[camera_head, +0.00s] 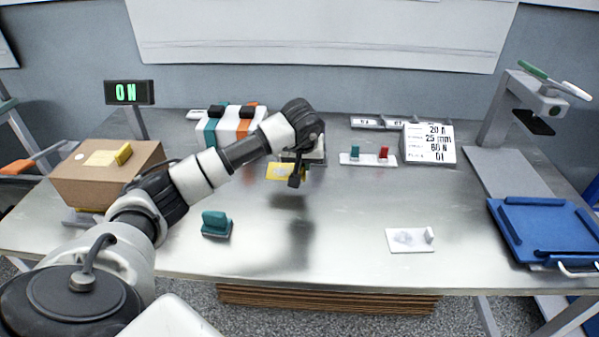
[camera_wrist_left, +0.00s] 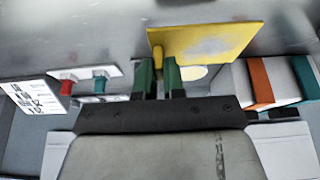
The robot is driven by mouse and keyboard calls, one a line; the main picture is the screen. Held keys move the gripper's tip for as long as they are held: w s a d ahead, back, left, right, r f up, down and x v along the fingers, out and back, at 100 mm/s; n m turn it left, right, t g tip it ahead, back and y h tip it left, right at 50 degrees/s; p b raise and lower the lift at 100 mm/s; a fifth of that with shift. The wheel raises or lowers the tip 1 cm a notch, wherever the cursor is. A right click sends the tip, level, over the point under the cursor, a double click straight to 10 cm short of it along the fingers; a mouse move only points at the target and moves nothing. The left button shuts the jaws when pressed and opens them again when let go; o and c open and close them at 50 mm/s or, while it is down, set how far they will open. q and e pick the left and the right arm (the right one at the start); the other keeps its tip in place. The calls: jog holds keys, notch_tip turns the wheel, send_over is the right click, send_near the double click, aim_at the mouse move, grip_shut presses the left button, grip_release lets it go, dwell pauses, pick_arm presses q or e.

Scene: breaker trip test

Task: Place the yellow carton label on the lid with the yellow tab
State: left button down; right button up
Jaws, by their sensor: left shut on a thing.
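The yellow carton label (camera_head: 280,172) is a flat yellow card with a grey patch, held just above the middle of the bench. In the left wrist view the label (camera_wrist_left: 225,42) has an upright grip (camera_wrist_left: 158,54) between my green-padded fingers. My left gripper (camera_head: 297,178) is shut on it; the arm partly hides the fingertips in the head view. The brown carton (camera_head: 85,190) stands at the left. Its lid (camera_head: 143,156) carries a yellow tab (camera_head: 123,154) and a paler patch beside it. My right gripper is not in view.
Behind stand striped boxes (camera_head: 230,122), a plate with teal and red knobs (camera_head: 368,160), and a printed sign (camera_head: 430,145). A blue tray (camera_head: 545,228) is right. The front middle is clear.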

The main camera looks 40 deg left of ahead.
aim_at(286, 167)
pick_arm(q)
jog(key=shift+w+a+f, duration=0.25)
jog(key=shift+a+f, duration=0.15)
jog(key=shift+a, duration=0.15)
jog(key=shift+w+a+f, duration=0.25)
jog(key=shift+a+f, duration=0.15)
jog(key=shift+a, duration=0.1)
jog(key=shift+f, duration=1.9)
jog(key=shift+f, duration=0.2)
jog(key=c, duration=1.2)
grip_release()
jog(key=shift+r, duration=0.15)
